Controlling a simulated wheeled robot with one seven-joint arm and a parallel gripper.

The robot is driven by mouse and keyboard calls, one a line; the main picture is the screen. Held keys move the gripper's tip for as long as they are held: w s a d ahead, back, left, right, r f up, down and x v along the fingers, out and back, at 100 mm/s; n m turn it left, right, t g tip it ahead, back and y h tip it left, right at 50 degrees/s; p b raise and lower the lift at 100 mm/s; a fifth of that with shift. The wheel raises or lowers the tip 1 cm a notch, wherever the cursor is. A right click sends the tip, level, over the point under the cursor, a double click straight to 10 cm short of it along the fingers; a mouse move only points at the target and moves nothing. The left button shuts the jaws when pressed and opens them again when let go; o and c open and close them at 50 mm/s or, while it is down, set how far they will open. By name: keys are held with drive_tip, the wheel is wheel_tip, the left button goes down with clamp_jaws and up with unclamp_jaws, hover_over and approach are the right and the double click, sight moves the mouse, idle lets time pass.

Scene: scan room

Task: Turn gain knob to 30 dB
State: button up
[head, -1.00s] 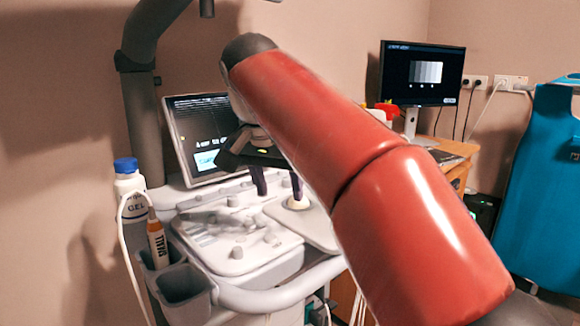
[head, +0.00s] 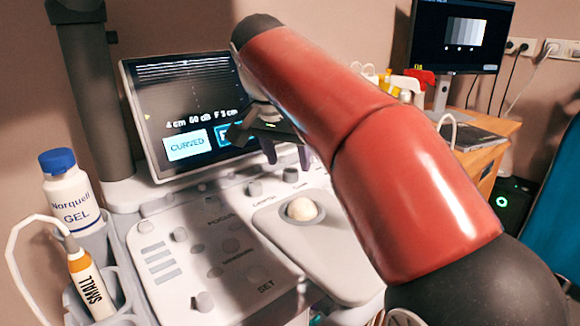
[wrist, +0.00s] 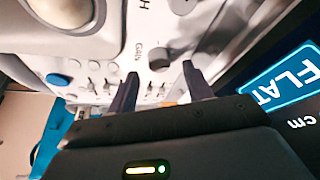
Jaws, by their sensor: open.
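The gain knob (head: 290,175) is a small grey knob on the ultrasound console, beside its GAIN label. In the wrist view the gain knob (wrist: 160,62) appears between and just beyond my fingertips, with the GAIN label beside it. My gripper (head: 287,158) is open and empty, its two dark fingers pointing down just above the knob. My gripper (wrist: 160,72) shows no contact with it. The console screen (head: 185,105) has a settings line that seems to read 4 cm, 60 dB, F 3 cm; the small text is not certain.
The depth knob (head: 254,188) stands to the left of the gain knob. The trackball (head: 302,209) is in front of them. A second monitor (head: 460,35) is on the desk behind.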

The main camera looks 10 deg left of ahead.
drive_tip(key=shift+x, duration=1.3)
drive_tip(key=c, duration=1)
drive_tip(key=shift+o, duration=0.2)
drive_tip(key=n+y, duration=0.1)
drive_tip(key=n, duration=0.1)
drive_tip(key=n+y+p, duration=0.1)
drive_tip(key=n, duration=0.2)
drive_tip(key=shift+d+r+n, duration=0.1)
drive_tip(key=shift+d+n, duration=0.1)
drive_tip(key=shift+n, duration=0.1)
drive_tip(key=n+y, duration=0.1)
drive_tip(key=n, duration=0.2)
drive_tip(key=n+y, duration=0.1)
drive_tip(key=n, duration=0.2)
drive_tip(key=shift+w+d+g, duration=0.1)
drive_tip(key=shift+g, duration=0.3)
